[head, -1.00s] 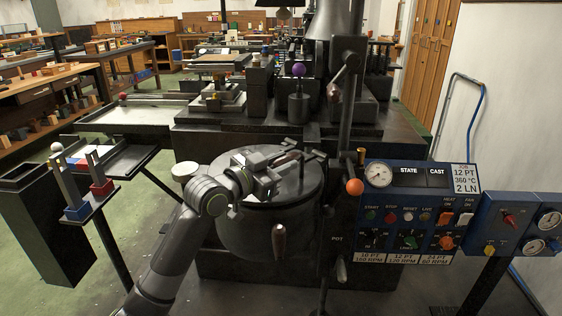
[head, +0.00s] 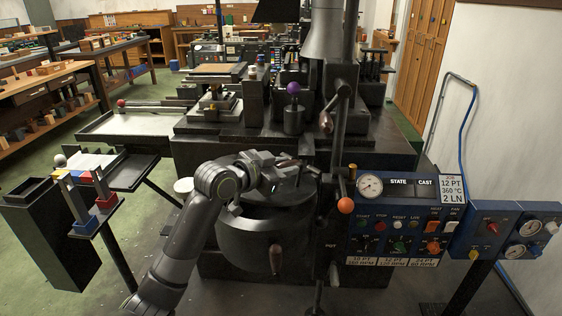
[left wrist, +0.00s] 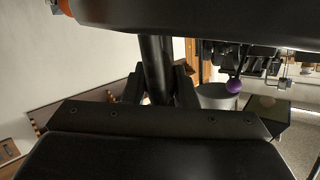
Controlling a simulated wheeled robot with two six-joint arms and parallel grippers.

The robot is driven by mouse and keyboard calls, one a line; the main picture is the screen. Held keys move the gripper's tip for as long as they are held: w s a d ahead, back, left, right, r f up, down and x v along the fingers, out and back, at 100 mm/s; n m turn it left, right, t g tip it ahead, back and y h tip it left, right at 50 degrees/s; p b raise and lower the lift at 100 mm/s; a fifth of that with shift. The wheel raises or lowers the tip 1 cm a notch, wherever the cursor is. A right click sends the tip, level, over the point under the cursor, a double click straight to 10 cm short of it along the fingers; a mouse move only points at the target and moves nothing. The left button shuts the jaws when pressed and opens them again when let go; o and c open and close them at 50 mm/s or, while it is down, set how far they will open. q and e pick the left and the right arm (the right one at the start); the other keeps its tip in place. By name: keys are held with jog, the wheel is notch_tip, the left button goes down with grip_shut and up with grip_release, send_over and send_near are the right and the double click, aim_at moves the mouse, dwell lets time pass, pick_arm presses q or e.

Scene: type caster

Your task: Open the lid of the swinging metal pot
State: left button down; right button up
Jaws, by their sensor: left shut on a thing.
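The dark metal pot (head: 262,240) stands in front of the machine, with a wooden-tipped handle (head: 276,260) on its front. Its round lid (head: 288,190) appears raised and tilted above the rim, with a gap at the front left; the arm hides part of it. My left gripper (head: 279,172) is above the pot, shut on the lid's handle. In the left wrist view, the handle is a dark bar (left wrist: 157,68) between the two fingers, below a dark slab that seems to be the lid. My right gripper is not in view.
A control panel (head: 398,220) with a gauge stands right of the pot. A lever with an orange ball (head: 345,205) is close to the pot's right side. A purple knob (head: 293,88) is on the machine behind. A small stand (head: 90,205) is at the left.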

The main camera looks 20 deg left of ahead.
pick_arm(q)
jog(key=w+r+g+p, duration=0.1)
jog(key=p, duration=0.2)
jog(key=w+d+r+g+y+p, duration=0.1)
jog(key=r+p, duration=0.1)
jog(key=p, duration=0.1)
jog(key=w+r+g+p, duration=0.1)
jog(key=r+p, duration=0.1)
jog(key=p, duration=0.1)
jog(key=shift+w+d, duration=0.15)
jog(key=shift+d, duration=0.1)
jog(key=shift+w+d+r+g+y+p, duration=0.25)
jog(key=shift+w+g+y+p, duration=0.25)
jog(key=shift+p, duration=0.55)
jog(key=shift+w, duration=0.1)
jog(key=c, duration=1.2)
grip_release()
jog(key=shift+o, duration=0.2)
jog(key=b+v, duration=0.2)
jog(key=v, duration=1.5)
jog(key=shift+a, duration=0.2)
jog(key=shift+f, duration=0.1)
